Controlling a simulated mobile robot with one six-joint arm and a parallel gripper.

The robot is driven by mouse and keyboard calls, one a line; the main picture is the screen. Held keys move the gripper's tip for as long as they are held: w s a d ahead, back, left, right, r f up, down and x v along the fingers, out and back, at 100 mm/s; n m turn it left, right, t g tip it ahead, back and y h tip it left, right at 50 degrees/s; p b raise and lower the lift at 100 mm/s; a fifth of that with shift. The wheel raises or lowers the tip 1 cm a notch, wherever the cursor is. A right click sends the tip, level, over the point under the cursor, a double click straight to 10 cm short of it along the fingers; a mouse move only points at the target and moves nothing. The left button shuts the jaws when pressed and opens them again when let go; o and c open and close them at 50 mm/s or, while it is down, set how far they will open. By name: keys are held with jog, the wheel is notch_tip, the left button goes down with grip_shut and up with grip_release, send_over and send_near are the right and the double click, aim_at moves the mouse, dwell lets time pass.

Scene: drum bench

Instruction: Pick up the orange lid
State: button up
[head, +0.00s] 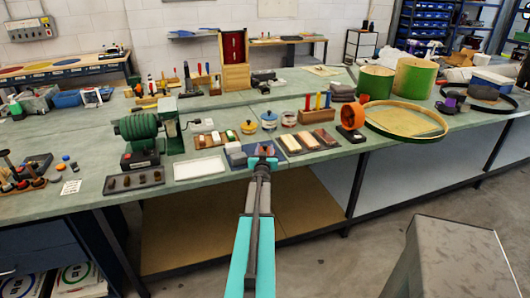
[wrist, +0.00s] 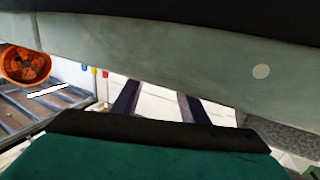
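My gripper (head: 263,158) reaches over the front edge of the bench, at a blue mat (head: 235,160). In the wrist view its two dark fingers (wrist: 160,98) stand apart with nothing clearly held between them. A small orange patch (head: 262,147) shows right at the gripper's tip in the head view. It is partly hidden, and I cannot tell whether it is the orange lid. No orange lid shows clearly between the fingers in the wrist view.
An orange fan-like round thing (head: 352,116) stands to the right; a similar orange disc (wrist: 25,65) shows in the wrist view. Close around my gripper are a blue jar (head: 268,121), a tray of bars (head: 303,143) and a white tray (head: 200,169). A green motor (head: 138,128) stands left.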

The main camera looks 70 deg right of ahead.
grip_shut()
jog(key=shift+r, duration=0.15)
dwell(0.4)
jog(key=shift+r+b, duration=0.65)
jog(key=shift+r, duration=0.95)
jog(key=s+a+r+b, duration=0.1)
jog(key=s+a+b, duration=0.1)
jog(key=s+a, duration=0.9)
jog(key=shift+a+r, duration=0.3)
jog(key=shift+a, duration=0.05)
